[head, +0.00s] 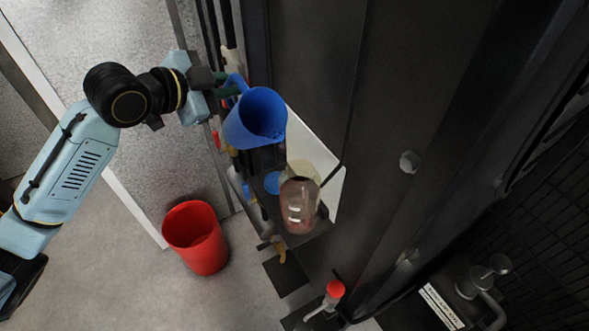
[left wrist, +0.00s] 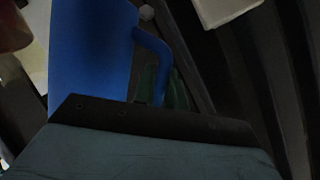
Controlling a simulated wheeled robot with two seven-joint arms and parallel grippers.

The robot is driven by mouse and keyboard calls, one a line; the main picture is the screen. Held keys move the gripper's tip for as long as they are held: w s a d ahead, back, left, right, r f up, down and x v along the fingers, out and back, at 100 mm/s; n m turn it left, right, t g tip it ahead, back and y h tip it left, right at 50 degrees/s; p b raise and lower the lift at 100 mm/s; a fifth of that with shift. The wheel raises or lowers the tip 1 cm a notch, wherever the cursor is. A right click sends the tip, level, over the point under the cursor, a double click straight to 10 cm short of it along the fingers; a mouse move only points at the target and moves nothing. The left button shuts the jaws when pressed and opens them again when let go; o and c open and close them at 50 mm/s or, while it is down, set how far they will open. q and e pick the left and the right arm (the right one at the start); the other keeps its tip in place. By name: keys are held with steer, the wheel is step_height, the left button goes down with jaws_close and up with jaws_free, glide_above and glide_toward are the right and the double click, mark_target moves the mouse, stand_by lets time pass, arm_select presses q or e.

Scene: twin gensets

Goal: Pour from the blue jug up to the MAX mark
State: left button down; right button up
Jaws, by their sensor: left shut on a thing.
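The blue jug (head: 252,120) is held in the air by my left gripper (head: 226,86), which is shut on its handle. The jug is tilted, its mouth facing the head camera and lower right. In the left wrist view the jug's side (left wrist: 90,60) and handle (left wrist: 152,60) show above the gripper body. A clear vessel (head: 299,205) with brownish-pink contents stands just below and right of the jug, apart from it. I cannot make out a MAX mark on it. No stream between jug and vessel is visible. My right gripper is not in view.
A red bucket (head: 196,238) stands on the floor at lower left. A blue round cap (head: 272,183) lies beside the vessel. A white panel (head: 330,190) is behind the vessel. A dark cabinet wall (head: 330,60) rises close on the right. A red-knobbed valve (head: 335,289) is below.

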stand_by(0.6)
arm_select(q)
steer(key=shift+w+a+f, duration=0.15)
steer(key=shift+f, duration=0.25)
steer(key=w+a+f+n+g+h+b, duration=0.3)
steer(key=f+n+b, duration=0.2)
steer(key=f, duration=0.5)
steer(key=shift+w+b, duration=0.15)
steer(key=shift+b, duration=0.65)
stand_by(0.6)
step_height(320, 180, up, 6)
steer(key=p, duration=0.4)
stand_by(0.4)
